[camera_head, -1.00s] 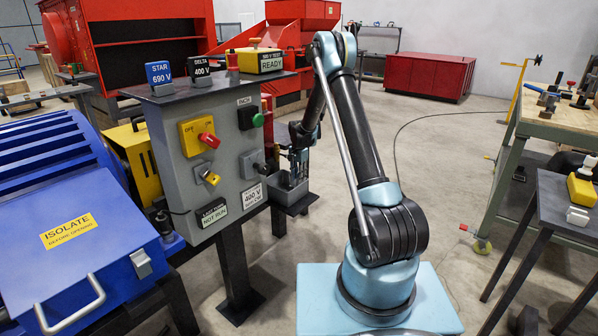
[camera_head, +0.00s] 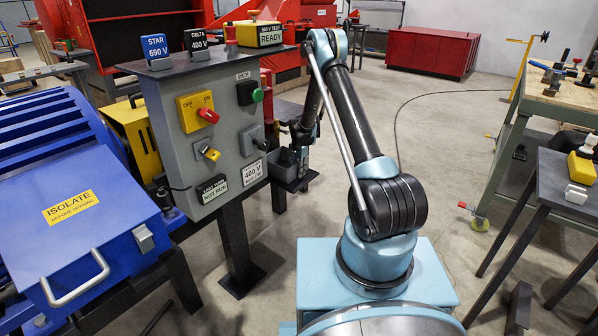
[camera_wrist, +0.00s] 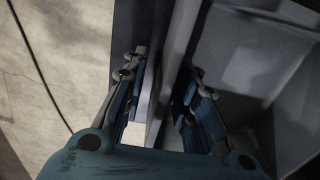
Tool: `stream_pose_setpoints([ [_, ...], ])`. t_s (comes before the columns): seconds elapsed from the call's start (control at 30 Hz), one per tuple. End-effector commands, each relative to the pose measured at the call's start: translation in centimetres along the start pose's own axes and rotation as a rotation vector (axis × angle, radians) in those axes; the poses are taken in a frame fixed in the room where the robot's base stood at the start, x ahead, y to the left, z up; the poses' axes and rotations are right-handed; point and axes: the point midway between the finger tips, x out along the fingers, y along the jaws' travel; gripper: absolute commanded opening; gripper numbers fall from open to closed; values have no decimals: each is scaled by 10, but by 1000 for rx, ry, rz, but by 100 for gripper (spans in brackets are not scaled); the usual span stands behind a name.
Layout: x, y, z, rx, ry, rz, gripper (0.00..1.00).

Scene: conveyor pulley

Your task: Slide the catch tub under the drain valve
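A grey open-topped tub (camera_head: 282,158) sits on a dark shelf beside the right side of the grey control panel. My gripper (camera_head: 302,140) is down at its right-hand edge. In the wrist view, the tub's pale inside (camera_wrist: 245,50) fills the right part. My gripper's fingers (camera_wrist: 167,85) point down on either side of a grey wall and rim, one finger outside and one inside. A gap shows beside the wall, so they look open. I cannot make out the drain valve with certainty.
The grey panel (camera_head: 228,172) with switches stands close left of the tub. A blue ribbed machine (camera_head: 98,217) is at the left. A red cabinet (camera_head: 430,53) stands at the back. A workbench (camera_head: 560,108) and dark table (camera_head: 562,190) are right. Floor between is mostly clear.

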Motion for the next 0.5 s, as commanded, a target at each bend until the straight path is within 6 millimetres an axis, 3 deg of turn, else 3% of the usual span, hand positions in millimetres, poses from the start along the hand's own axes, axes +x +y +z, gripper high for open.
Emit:
stream_pose_setpoints([
  [0.13,0,0,0,0,0,0,27],
  [0.27,0,0,0,0,0,0,0],
  [0.5,0,0,0,0,0,0,0],
])
